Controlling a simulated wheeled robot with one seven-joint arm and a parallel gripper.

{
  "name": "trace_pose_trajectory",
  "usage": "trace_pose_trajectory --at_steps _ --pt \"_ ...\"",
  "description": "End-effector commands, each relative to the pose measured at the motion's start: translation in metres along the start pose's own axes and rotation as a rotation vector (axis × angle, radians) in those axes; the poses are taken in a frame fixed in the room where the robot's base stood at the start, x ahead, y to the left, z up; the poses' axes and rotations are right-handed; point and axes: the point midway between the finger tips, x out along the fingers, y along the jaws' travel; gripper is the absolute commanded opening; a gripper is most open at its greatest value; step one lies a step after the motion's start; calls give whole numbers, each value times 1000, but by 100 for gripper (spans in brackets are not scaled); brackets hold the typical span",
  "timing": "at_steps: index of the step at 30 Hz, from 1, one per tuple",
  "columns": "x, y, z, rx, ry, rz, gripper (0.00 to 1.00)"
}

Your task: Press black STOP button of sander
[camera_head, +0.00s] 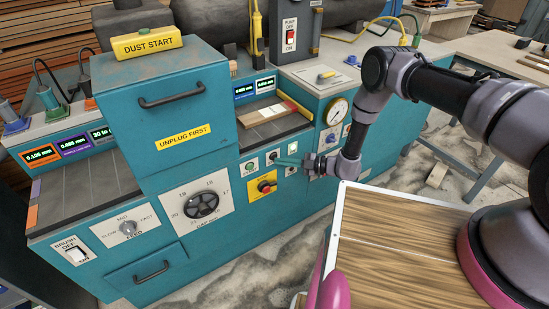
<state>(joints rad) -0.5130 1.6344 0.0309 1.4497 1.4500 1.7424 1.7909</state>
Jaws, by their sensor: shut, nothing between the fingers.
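The teal sander (210,120) fills the middle of the head view. On its front panel is a white plate with a dark round button (271,155), which looks like the black STOP button; its label is too small to read. A green button (250,166) sits to its left. My gripper (279,161) reaches in from the right, shut and empty, with its slim fingertips beside the dark button at its lower right. I cannot tell whether the tips touch it.
A red knob on a yellow plate (265,186) lies just below the buttons. A pressure gauge (337,112) and small buttons are near my wrist. A handwheel dial (202,205) is at lower left. A wood-topped surface (400,245) is at lower right.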

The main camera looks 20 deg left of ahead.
Motion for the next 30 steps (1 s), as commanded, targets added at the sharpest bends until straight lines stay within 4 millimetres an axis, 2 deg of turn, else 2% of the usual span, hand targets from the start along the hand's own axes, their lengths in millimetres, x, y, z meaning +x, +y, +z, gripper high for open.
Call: trace_pose_trajectory --at_steps 30 --pt "6 4 4 -1 0 0 0"
